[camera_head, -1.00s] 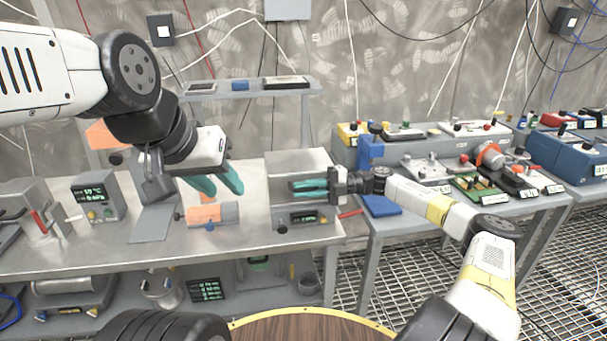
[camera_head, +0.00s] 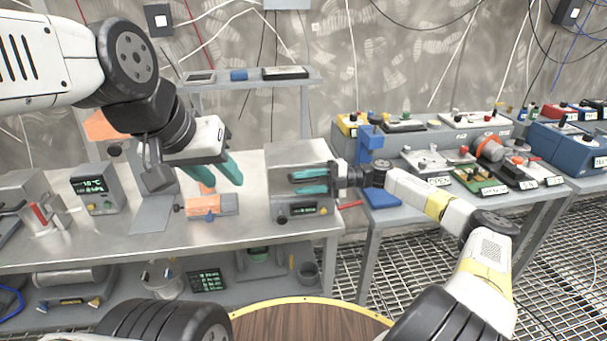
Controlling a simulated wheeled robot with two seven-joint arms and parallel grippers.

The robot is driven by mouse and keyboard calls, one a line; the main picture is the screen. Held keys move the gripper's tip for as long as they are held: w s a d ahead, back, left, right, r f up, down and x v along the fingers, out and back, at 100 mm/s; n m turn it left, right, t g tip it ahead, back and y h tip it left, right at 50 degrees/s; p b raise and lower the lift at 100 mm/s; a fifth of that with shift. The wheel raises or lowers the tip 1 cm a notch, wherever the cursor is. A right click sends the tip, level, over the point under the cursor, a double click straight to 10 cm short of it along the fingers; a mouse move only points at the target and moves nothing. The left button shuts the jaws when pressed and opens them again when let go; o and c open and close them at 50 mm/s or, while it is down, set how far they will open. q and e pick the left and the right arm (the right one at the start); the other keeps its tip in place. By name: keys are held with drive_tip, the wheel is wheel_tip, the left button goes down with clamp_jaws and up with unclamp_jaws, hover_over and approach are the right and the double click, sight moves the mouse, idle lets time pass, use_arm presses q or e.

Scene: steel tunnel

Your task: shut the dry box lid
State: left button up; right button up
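The dry box appears to be the grey box (camera_head: 283,213) with a small display on its front, near the right end of the steel bench. A grey panel, apparently its lid (camera_head: 297,155), stands raised at the back. My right gripper (camera_head: 296,181) reaches in from the right, in front of that panel and over the box. Its two teal fingers are apart with nothing visible between them. Contact with the lid cannot be told. My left gripper (camera_head: 222,180) hangs above the bench left of the box, its teal fingers apart and empty.
An orange and grey device (camera_head: 212,205) sits under my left gripper, left of the box. A small meter (camera_head: 98,189) stands further left. A blue stand (camera_head: 370,150) is on the right table, close to my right wrist. A narrow shelf (camera_head: 220,83) runs behind the bench.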

drive_tip(key=w+d, duration=0.1)
drive_tip(key=d, duration=0.6)
drive_tip(key=shift+w+d, duration=0.25)
drive_tip(key=shift+d, duration=0.1)
